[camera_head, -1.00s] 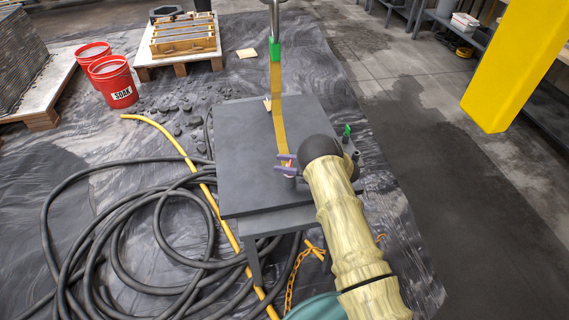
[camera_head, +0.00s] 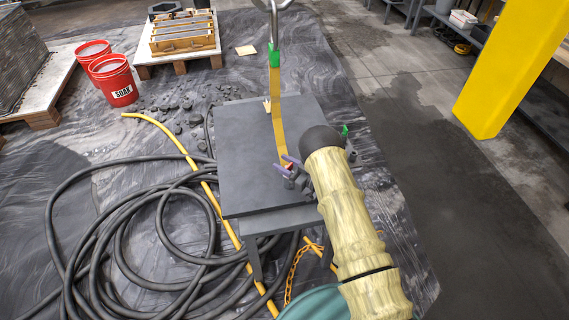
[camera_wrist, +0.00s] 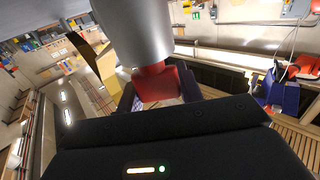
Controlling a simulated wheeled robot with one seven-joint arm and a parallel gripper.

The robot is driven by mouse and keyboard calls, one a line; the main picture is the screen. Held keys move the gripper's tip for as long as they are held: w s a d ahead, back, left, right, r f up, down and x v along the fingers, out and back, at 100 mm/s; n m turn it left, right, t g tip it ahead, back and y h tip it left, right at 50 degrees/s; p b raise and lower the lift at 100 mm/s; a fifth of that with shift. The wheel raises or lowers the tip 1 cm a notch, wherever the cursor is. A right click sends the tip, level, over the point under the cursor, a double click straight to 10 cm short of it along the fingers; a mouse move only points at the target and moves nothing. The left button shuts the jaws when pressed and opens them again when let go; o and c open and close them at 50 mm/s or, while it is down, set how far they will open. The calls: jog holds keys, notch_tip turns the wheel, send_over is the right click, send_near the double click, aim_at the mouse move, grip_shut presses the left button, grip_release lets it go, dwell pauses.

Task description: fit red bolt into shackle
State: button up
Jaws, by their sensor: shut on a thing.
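My gripper (camera_head: 291,168) is over the right front part of the dark table (camera_head: 245,185), with its purple fingers tilted. In the wrist view my gripper (camera_wrist: 155,95) is shut on the red bolt (camera_wrist: 154,82), whose red part sits between the fingers. A thick grey cylinder (camera_wrist: 135,32) meets the red part; I cannot tell whether it belongs to the bolt. The red also shows small in the head view (camera_head: 289,166).
A small green item (camera_head: 345,130) shows behind my arm at the table's right edge. Black hose coils (camera_head: 130,235) and an orange chain (camera_head: 294,272) lie in front. Red buckets (camera_head: 113,80) stand at left. A yellow post (camera_head: 505,75) is at right.

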jog(key=m+t+h, duration=0.1)
jog(key=m+t+h+p, duration=0.1)
jog(key=t, duration=0.1)
jog(key=shift+w+d+r+m, duration=0.1)
jog(key=shift+w+d+m, duration=0.05)
jog(key=shift+m, duration=0.15)
jog(key=shift+w+d+m+t+h, duration=0.1)
jog(key=shift+w+m+t+h, duration=0.1)
jog(key=shift+m+t+h, duration=1.2)
jog(key=shift+h, duration=0.3)
jog(key=m+h, duration=0.1)
jog(key=m+t+h, duration=0.1)
jog(key=h, duration=0.1)
jog(key=shift+d+t+h, duration=0.15)
jog(key=shift+t+h, duration=0.15)
jog(key=o, duration=1.1)
jog(key=shift+w+d+m+h, duration=0.1)
jog(key=shift+m+h, duration=0.2)
